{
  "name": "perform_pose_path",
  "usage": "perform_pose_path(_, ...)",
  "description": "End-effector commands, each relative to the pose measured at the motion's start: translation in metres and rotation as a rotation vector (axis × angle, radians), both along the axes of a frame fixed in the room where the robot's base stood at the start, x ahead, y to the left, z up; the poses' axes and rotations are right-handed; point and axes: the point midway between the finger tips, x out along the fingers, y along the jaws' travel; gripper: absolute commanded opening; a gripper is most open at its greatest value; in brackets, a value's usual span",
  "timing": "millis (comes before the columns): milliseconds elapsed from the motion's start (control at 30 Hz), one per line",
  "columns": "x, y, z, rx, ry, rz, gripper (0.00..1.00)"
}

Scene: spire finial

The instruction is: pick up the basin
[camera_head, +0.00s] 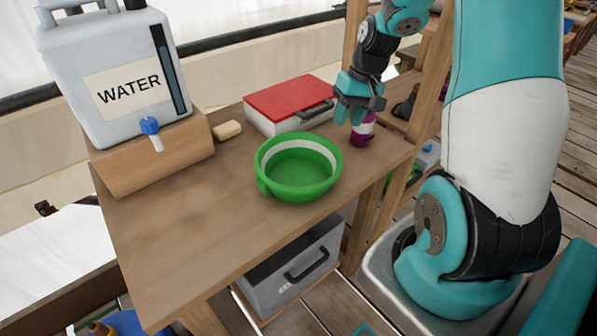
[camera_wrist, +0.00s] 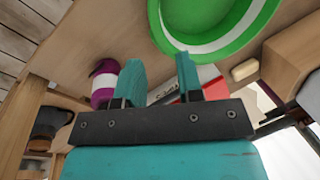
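The green basin (camera_head: 298,168) has a white band inside its wall and stands upright and empty on the wooden table. It also shows at the top of the wrist view (camera_wrist: 215,22), cut off by the frame edge. My gripper (camera_head: 352,112) is above the table to the right of the basin, in front of a purple and white bottle (camera_head: 362,131). In the wrist view my gripper (camera_wrist: 160,78) has its two teal fingers apart with nothing held between them. The basin is beyond the fingertips and not touched.
A red-lidded white box (camera_head: 290,102) stands behind the basin, with a bar of soap (camera_head: 227,130) to its left. A water container (camera_head: 115,85) sits on a wooden stand (camera_head: 155,160) at the left. The table's front left (camera_head: 180,240) is clear. A grey toolbox (camera_head: 295,268) is below.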

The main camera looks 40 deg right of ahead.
Motion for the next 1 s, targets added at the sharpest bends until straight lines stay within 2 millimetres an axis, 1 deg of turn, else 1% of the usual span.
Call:
perform_pose_path(33, 0.0, 0.004, -0.012, 0.004, 0.005, 0.003, 0.34)
perform_pose_path(100, 0.001, 0.008, -0.028, 0.003, 0.006, 0.003, 0.34)
perform_pose_path(200, 0.003, 0.013, -0.048, 0.003, 0.005, 0.003, 0.34)
perform_pose_path(300, 0.005, 0.016, -0.063, 0.002, 0.003, 0.003, 0.34)
perform_pose_path(567, 0.006, 0.022, -0.081, 0.002, 0.003, 0.004, 0.34)
perform_pose_path(700, 0.006, 0.03, -0.102, 0.003, 0.005, 0.003, 0.34)
perform_pose_path(800, 0.008, 0.033, -0.115, 0.001, 0.002, 0.003, 0.34)
perform_pose_path(900, 0.009, 0.034, -0.122, 0.0, 0.0, 0.002, 0.34)
perform_pose_path(1000, 0.009, 0.034, -0.123, -0.001, -0.001, 0.002, 0.34)
